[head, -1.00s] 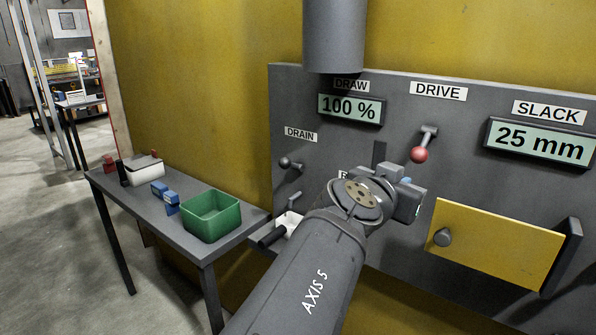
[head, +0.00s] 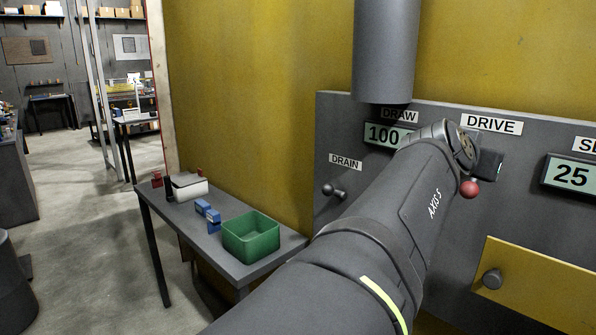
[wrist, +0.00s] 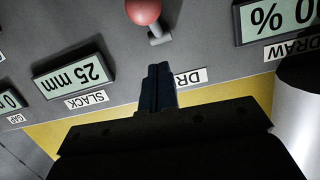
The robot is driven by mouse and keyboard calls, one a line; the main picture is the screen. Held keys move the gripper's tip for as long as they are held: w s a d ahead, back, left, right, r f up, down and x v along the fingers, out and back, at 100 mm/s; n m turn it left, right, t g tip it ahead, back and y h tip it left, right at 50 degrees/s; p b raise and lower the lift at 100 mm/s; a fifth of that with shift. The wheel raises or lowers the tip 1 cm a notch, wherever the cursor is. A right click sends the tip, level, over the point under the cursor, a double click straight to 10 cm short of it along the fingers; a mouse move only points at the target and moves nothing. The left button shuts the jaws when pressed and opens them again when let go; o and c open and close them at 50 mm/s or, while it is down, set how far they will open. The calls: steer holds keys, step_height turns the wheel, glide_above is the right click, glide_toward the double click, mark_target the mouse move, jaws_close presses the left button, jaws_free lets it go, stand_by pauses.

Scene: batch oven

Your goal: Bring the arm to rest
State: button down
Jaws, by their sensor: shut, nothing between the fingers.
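My gripper (wrist: 157,70) is shut and empty in the wrist view, its two dark fingers together in front of the grey panel near the DRIVE label (wrist: 188,77). In the head view my arm reaches up across the panel, and its end is beside the DRIVE label (head: 491,124); the fingers are hidden there. The red-knobbed lever (head: 470,188) hangs below the arm's end. Its red ball also shows in the wrist view (wrist: 143,10), apart from the fingertips. I see no contact with the panel.
A grey side table (head: 281,253) carries a green bin (head: 250,240), blue blocks (head: 208,214) and a white box (head: 189,187). A grey duct (head: 384,50) comes down close behind my arm. A yellow drawer front (head: 540,290) is at lower right. Open floor lies left.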

steer(key=shift+w+d+r, duration=0.15)
steer(key=shift+d+r, duration=0.05)
steer(key=shift+r, duration=0.2)
steer(key=s+a+f, duration=0.7)
steer(key=f, duration=0.3)
steer(key=w+d+r, duration=0.5)
steer(key=r, duration=0.2)
steer(key=w+d+r, duration=0.4)
steer(key=r, duration=0.4)
steer(key=v, duration=0.9)
steer(key=shift+r, duration=0.4)
steer(key=shift+d, duration=0.1)
stand_by(0.4)
